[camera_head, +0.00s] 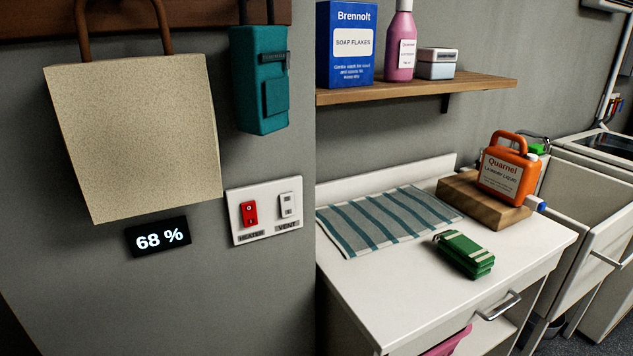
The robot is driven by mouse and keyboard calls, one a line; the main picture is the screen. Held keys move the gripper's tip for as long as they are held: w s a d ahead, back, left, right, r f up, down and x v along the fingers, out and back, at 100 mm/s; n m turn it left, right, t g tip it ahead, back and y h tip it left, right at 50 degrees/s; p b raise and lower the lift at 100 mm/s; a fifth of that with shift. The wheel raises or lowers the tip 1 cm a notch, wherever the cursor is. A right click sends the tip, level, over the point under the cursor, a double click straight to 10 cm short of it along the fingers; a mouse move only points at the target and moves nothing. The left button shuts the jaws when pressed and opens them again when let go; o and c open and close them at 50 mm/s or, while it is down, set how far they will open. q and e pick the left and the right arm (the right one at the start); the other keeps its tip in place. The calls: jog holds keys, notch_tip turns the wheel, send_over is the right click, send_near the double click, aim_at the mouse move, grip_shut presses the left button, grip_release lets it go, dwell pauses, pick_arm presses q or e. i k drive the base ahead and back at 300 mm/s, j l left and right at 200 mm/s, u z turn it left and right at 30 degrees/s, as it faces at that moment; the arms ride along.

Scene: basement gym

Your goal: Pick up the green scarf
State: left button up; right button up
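A folded green scarf (464,254) with pale stripes at one end lies on the white countertop (400,292), near its front edge and above a drawer handle. It lies just in front of a striped grey and teal cloth (388,219) and a wooden block, apart from both. Neither of my grippers shows in the head view.
An orange Quarnel jug (508,172) stands on the wooden block (457,191) behind the scarf. A shelf (415,89) above holds a blue soap flakes box (347,44), a pink bottle (400,45) and a small box. The counter's front left is clear. A switch panel (264,211) is on the left wall.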

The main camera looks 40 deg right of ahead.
aim_at(467, 255)
jog(key=z, duration=2.15)
